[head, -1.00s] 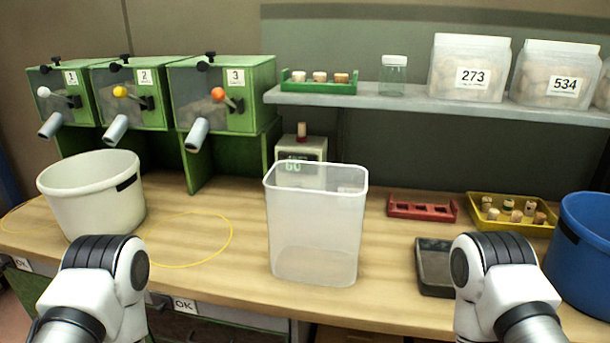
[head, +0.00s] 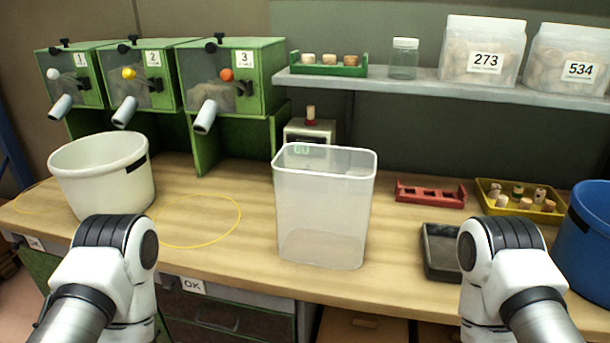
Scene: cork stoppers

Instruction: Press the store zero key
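A small grey device (head: 322,129) with a lit display stands on the bench behind a clear plastic bin (head: 322,225). A cork stopper with a red base (head: 311,115) stands on top of the device. The bin covers the device's lower part, and part of the display shows through the bin's rim. I cannot make out a key marked store zero. My two arms come in at the bottom left and bottom right, in front of the bench; neither gripper is in view.
A white bucket (head: 85,180) stands left, below three green dispensers (head: 262,85). A red rack (head: 430,199), yellow tray (head: 558,211), dark tray (head: 430,265) and blue bucket (head: 590,250) are right. A shelf (head: 420,83) runs above. Bench inside the yellow ring (head: 240,215) is clear.

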